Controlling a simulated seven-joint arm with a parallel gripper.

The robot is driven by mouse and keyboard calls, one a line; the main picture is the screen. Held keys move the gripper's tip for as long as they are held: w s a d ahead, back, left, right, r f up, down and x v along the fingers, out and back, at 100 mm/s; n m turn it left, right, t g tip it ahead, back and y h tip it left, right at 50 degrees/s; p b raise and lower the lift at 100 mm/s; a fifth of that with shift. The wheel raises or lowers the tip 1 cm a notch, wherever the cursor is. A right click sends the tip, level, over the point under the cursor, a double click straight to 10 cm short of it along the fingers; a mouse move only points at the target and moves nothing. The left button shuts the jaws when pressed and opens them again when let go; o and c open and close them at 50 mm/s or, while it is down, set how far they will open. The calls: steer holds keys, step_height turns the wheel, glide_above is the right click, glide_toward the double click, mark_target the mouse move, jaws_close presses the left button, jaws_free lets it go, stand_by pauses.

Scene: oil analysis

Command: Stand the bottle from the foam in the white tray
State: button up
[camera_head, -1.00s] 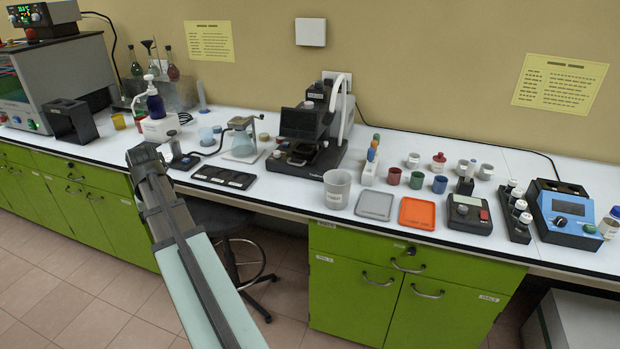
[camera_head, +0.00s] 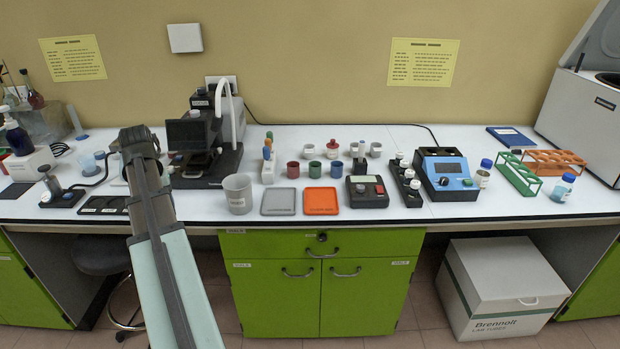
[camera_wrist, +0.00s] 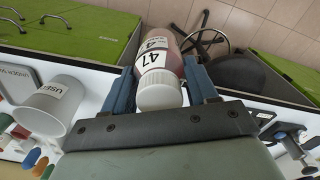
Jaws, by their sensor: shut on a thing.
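My gripper (camera_wrist: 161,78) is shut on a bottle (camera_wrist: 162,66) with a white ribbed cap, a reddish body and a white label reading 47. The cap faces the wrist camera. In the head view my gripper (camera_head: 138,142) is over the left part of the bench, and the bottle is hidden there. A pale grey-white tray (camera_head: 278,202) lies flat and empty near the bench's front edge, right of my gripper. A black foam block (camera_head: 411,190) further right holds several small white-capped bottles.
An orange tray (camera_head: 320,201) lies right of the pale tray. A grey beaker (camera_head: 239,195) stands left of it and also shows in the wrist view (camera_wrist: 46,108). Small coloured cups (camera_head: 312,170) stand behind. A black microscope-like device (camera_head: 205,150) is close to my arm.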

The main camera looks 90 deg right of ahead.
steer(key=s+d+r+m, duration=0.2)
steer(key=s+d, duration=0.1)
steer(key=s, duration=0.7)
steer(key=s+d+r+m, duration=0.2)
steer(key=s+d, duration=0.2)
steer(key=s, duration=0.7)
steer(key=s+d+r+m, duration=0.1)
steer(key=s+d+m, duration=0.1)
steer(key=s+d, duration=1)
steer(key=s+d+r+m, duration=0.1)
steer(key=s+d+r, duration=0.1)
steer(key=s+d, duration=1.05)
steer(key=shift+s+a+f, duration=0.4)
steer(key=shift+a+f, duration=0.1)
steer(key=shift+f, duration=1.15)
steer(key=shift+s+a+f, duration=0.35)
steer(key=shift+a+f, duration=0.15)
steer(key=shift+f, duration=1.1)
steer(key=shift+s+a+f, duration=0.4)
steer(key=shift+a+f, duration=0.1)
steer(key=shift+f, duration=1.15)
steer(key=shift+f, duration=0.15)
steer(key=o, duration=1.2)
steer(key=shift+c, duration=0.2)
